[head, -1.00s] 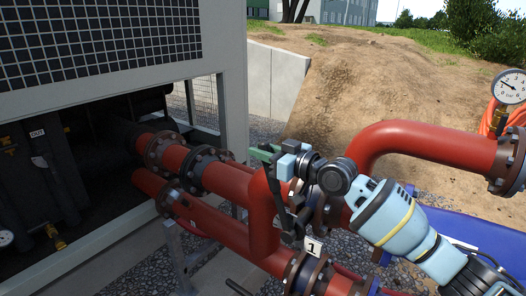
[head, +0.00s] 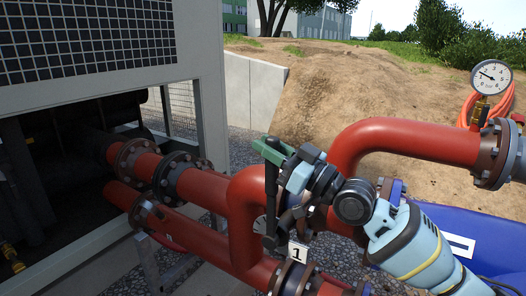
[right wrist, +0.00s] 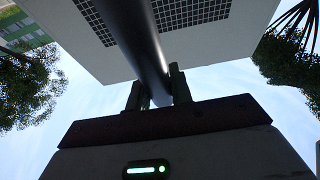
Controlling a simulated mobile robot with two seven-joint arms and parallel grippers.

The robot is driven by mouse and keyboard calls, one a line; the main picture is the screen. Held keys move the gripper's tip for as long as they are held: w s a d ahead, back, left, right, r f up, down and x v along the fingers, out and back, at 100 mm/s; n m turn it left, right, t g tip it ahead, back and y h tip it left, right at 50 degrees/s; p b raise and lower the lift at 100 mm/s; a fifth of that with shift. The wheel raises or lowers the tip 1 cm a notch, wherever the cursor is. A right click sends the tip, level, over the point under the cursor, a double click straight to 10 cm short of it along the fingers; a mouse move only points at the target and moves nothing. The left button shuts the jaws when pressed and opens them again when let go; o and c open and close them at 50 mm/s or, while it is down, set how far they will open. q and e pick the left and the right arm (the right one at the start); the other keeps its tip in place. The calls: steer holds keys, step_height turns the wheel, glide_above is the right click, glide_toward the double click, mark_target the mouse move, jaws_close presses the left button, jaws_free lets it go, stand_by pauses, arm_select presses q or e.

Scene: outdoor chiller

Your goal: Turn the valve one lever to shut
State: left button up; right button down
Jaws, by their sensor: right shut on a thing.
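The valve one lever (head: 271,200) is a dark bar that stands close to upright in the head view, beside the red pipe and above a white tag marked 1 (head: 298,252). My right gripper (head: 270,152) is shut on its upper part. In the right wrist view the lever (right wrist: 139,35) runs as a smooth dark bar between the two fingers of my right gripper (right wrist: 157,88). The valve body is partly hidden behind the lever and my wrist. My left gripper is in neither view.
Red flanged pipes (head: 205,187) run close around the lever, and one bends up to a pressure gauge (head: 493,75) at right. The chiller cabinet (head: 110,75) stands at left. A blue surface (head: 480,238) lies behind my right forearm.

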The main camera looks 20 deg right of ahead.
steer(key=c, duration=1.4)
jaws_free()
steer(key=shift+s+f, duration=0.1)
steer(key=shift+c, duration=0.2)
steer(key=shift+o, duration=1)
steer(key=shift+s+d, duration=0.1)
steer(key=shift+d, duration=0.05)
arm_select(q)
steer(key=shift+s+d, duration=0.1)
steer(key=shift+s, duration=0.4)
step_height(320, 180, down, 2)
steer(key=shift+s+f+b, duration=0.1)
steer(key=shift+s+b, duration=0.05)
steer(key=shift+b, duration=0.8)
arm_select(e)
steer(key=v, duration=0.7)
steer(key=shift+s+d, duration=0.15)
steer(key=shift+s, duration=0.15)
steer(key=shift+f, duration=0.1)
